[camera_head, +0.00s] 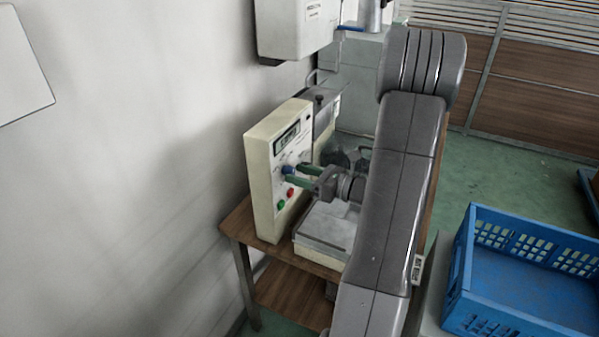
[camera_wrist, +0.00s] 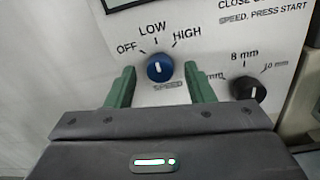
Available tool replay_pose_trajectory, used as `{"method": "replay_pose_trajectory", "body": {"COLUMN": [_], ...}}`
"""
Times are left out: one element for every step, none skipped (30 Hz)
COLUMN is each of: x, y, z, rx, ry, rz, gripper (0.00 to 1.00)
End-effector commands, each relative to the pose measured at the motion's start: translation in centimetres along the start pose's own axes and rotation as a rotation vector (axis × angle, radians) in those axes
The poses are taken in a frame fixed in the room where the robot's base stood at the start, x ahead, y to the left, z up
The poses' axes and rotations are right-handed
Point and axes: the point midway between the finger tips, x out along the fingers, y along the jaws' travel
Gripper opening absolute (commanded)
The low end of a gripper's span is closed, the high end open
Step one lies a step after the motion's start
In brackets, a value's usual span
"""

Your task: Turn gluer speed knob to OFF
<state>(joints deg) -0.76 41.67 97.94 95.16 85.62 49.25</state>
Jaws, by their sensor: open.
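The gluer (camera_head: 262,190) is a cream machine with an upright control panel, standing on a wooden table against the wall. Its blue speed knob (camera_wrist: 160,68) shows in the wrist view below the marks OFF, LOW and HIGH. The knob's white line points roughly up, at about LOW. In the head view the knob (camera_head: 288,170) is a small blue spot at the fingertips. My gripper (camera_wrist: 160,76) is open, with one green finger on each side of the knob. Small gaps seem to show between fingers and knob; I cannot tell whether either touches.
A black knob (camera_wrist: 248,88) with millimetre marks sits right of the speed knob, close to the right finger. Red (camera_head: 290,192) and green (camera_head: 281,204) buttons are lower on the panel. A white dispenser (camera_head: 295,28) hangs above. A blue crate (camera_head: 525,215) stands at right.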

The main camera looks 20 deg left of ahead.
Motion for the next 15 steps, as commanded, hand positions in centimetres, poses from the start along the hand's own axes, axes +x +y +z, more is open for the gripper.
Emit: {"method": "replay_pose_trajectory", "body": {"x": [0.29,0.39,0.47,0.51,0.54,0.55,0.55,0.54,0.54,0.53,0.53,0.53,0.52,0.52,0.52], "y": [0.02,0.02,0.00,-0.01,-0.01,-0.02,-0.02,-0.02,-0.02,-0.02,-0.02,-0.02,-0.02,-0.02,-0.01], "z": [0.03,0.02,0.02,0.01,0.01,0.00,0.00,-0.01,-0.01,-0.01,-0.01,-0.01,-0.01,-0.01,-0.01], "rx": [0.000,0.000,0.000,0.000,0.000,0.000,0.000,0.000,0.000,0.000,0.000,0.000,0.000,0.000,0.000], "ry": [0.000,0.000,0.000,0.000,0.000,0.000,0.000,0.000,0.000,0.000,0.000,0.000,0.000,0.000,0.000], "rz": [0.001,0.001,0.000,0.000,0.000,-0.001,-0.001,-0.001,-0.001,-0.001,-0.001,-0.001,-0.001,-0.001,-0.001], "gripper": [0.48,0.48,0.48,0.48,0.48,0.48,0.48,0.48,0.48,0.48,0.48,0.41,0.35,0.29,0.21]}}
